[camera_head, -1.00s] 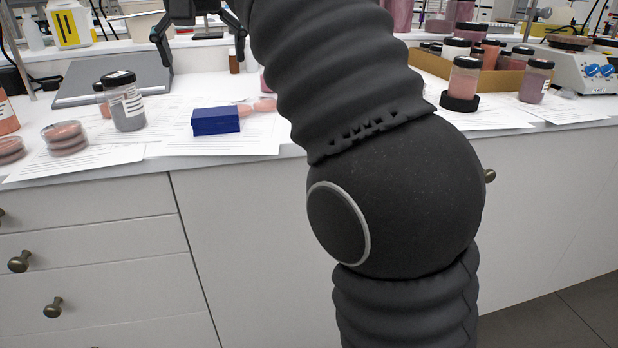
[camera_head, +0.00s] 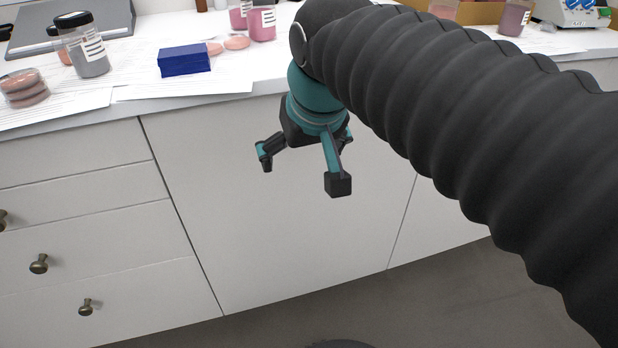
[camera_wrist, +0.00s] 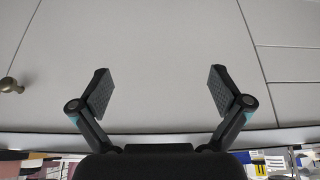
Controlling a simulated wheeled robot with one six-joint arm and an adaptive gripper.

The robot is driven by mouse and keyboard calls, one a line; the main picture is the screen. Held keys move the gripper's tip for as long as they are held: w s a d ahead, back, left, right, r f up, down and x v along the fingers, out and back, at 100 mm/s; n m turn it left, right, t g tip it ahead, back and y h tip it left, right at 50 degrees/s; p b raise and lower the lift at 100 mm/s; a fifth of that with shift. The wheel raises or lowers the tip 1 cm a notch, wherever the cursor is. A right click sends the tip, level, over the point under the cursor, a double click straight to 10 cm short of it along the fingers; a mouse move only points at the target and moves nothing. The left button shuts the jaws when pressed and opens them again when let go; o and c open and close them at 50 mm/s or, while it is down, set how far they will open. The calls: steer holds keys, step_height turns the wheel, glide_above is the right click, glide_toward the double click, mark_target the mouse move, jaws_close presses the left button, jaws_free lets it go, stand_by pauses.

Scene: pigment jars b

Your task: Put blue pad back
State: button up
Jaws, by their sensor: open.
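The blue pad (camera_head: 184,61) is a dark blue block lying on white paper near the counter's front edge, left of my arm in the head view. My gripper (camera_head: 302,170) hangs in front of the cabinet face, below the counter top and to the right of the pad. Its fingers are spread and nothing is between them. In the wrist view my gripper (camera_wrist: 159,92) is also open and empty, facing a plain cabinet panel. The pad does not show in the wrist view.
A grey panel (camera_head: 70,25) lies at the back left. Drawer knobs (camera_head: 38,264) stick out at the left. Free floor (camera_head: 440,290) shows below.

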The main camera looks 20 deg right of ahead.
steer(key=s+d+f, duration=0.2)
steer(key=s+f, duration=0.5)
steer(key=f, duration=0.4)
